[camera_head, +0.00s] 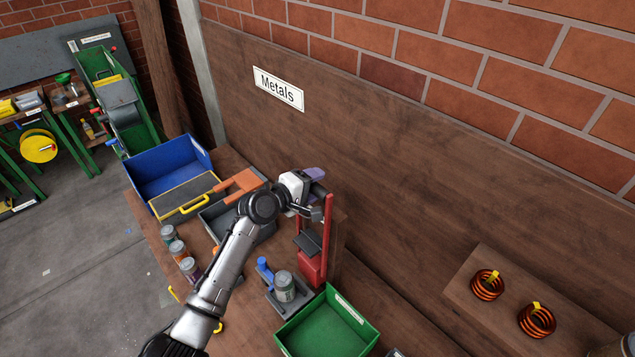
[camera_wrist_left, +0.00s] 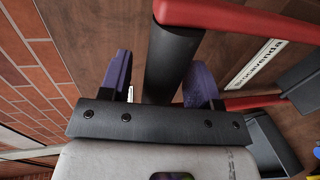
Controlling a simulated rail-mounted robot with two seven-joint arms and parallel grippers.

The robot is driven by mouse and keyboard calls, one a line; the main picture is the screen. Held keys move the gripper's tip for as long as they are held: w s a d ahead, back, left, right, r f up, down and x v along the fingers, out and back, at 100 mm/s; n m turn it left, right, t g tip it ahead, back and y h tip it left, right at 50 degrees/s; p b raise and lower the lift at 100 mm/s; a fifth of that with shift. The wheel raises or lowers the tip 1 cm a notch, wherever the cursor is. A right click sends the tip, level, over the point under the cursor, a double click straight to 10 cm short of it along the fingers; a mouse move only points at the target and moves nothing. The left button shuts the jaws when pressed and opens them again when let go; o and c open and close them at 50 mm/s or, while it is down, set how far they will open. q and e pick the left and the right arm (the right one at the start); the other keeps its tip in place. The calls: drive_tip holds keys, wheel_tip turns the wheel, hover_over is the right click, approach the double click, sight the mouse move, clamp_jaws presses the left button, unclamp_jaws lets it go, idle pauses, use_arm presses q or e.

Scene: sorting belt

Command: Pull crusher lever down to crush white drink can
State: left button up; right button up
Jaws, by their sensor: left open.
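The red can crusher (camera_head: 312,268) stands against the wooden back panel, with a dark plate (camera_head: 308,243) partway up and red uprights. My left gripper (camera_head: 316,173) is at the top of the crusher. In the left wrist view my left gripper (camera_wrist_left: 160,85) is open, with its purple fingers on either side of the lever's dark round handle (camera_wrist_left: 170,55). The handle joins a red bar (camera_wrist_left: 240,18). I cannot tell whether the fingers touch it. A pale can (camera_head: 285,285) stands upright on a grey base beside the crusher; whether it is the white drink can is unclear. My right gripper is not in view.
A green bin (camera_head: 328,332) stands in front of the crusher. A blue bin (camera_head: 168,168) is at the back left, and several cans (camera_head: 178,249) line the bench's left edge. A blue-handled fixture (camera_head: 265,268) is by the pale can. Copper coils (camera_head: 487,284) sit at right.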

use_arm(q)
drive_tip(key=shift+w+d+f, duration=0.15)
drive_tip(key=shift+w+d, duration=0.25)
drive_tip(key=shift+d, duration=0.15)
drive_tip(key=shift+c, duration=0.4)
clamp_jaws()
